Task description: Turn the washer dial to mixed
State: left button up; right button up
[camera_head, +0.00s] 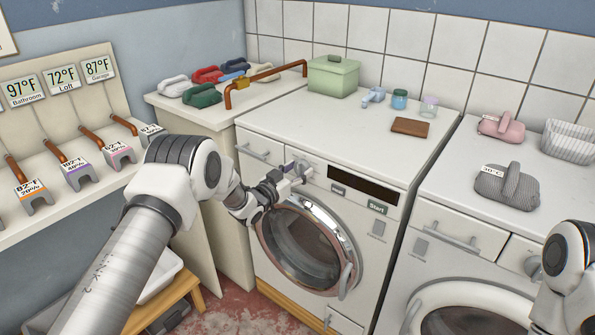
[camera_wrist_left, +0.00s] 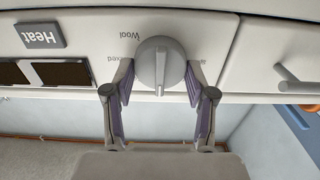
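The grey round washer dial (camera_wrist_left: 153,62) is on the white front panel, with a raised ridge upright in the left wrist view. Around it are small upside-down labels: Wool at upper left, and one partly hidden by a finger, ending in "xed", at left. A label at right is mostly hidden. I cannot tell which label the dial points to. My left gripper (camera_wrist_left: 158,82) is open, its purple-padded fingers on either side of the dial; contact is unclear. In the head view, my left gripper (camera_head: 282,184) is at the panel of the left washer (camera_head: 262,130).
Below the panel is the washer's round door (camera_head: 302,246); a dark display (camera_head: 362,186) and Start button (camera_head: 377,208) are to the right. A green box (camera_head: 333,76) and brown wallet-like object (camera_head: 410,127) sit on top. A second machine (camera_head: 455,205) stands at right.

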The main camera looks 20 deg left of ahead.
pick_arm(q)
jog(key=shift+m, duration=0.3)
jog(key=m+b, duration=0.6)
jog(key=m, duration=0.2)
jog(key=shift+d+f+b, duration=0.15)
jog(key=shift+b, duration=0.25)
jog(key=m+b, duration=0.3)
jog(key=m, duration=0.2)
jog(key=shift+f+b, duration=0.1)
jog(key=shift+b, duration=0.2)
jog(key=shift+d+m+b, duration=0.1)
jog(key=shift+m+b, duration=1.5)
jog(key=shift+m, duration=0.5)
jog(key=o, duration=1.1)
jog(key=shift+o, duration=0.2)
